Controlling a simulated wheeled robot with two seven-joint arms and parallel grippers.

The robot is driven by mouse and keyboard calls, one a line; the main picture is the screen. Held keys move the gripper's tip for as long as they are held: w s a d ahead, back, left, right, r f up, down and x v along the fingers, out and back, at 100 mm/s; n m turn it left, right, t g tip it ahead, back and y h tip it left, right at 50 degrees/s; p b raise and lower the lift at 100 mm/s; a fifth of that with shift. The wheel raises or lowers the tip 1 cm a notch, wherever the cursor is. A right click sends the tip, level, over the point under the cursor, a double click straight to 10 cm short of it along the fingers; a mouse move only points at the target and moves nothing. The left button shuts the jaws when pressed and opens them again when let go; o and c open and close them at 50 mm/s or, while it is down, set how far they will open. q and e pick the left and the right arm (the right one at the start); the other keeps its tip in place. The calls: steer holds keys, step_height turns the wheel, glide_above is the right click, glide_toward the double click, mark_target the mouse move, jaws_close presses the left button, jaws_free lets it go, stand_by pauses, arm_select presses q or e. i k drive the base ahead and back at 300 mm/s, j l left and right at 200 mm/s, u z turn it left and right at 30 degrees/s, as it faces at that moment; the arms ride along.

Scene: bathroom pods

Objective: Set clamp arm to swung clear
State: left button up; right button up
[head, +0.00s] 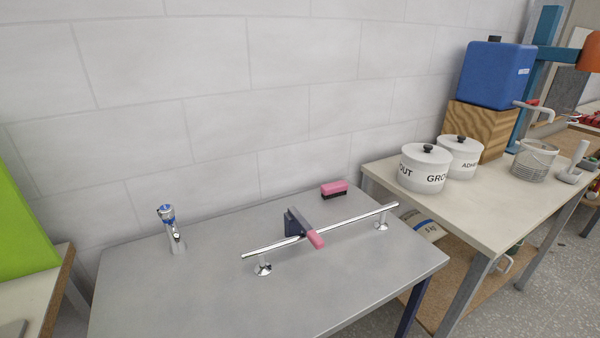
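What appears to be the clamp arm (306,230) is a short dark bar with a pink end. It sits across a chrome rail (350,219) on the grey table, its pink end pointing to the front right. A dark grey block (291,224) is at its back end, behind the rail. The rail stands on two chrome posts. Whether the arm is clamped or loose cannot be told. Neither of my grippers is in view.
A chrome tap-like fitting (174,235) with a blue top stands at the table's left. A pink and black block (334,190) lies near the wall. The table's front is clear.

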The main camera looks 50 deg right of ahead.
mark_target(314, 238)
steer(key=z, duration=1.55)
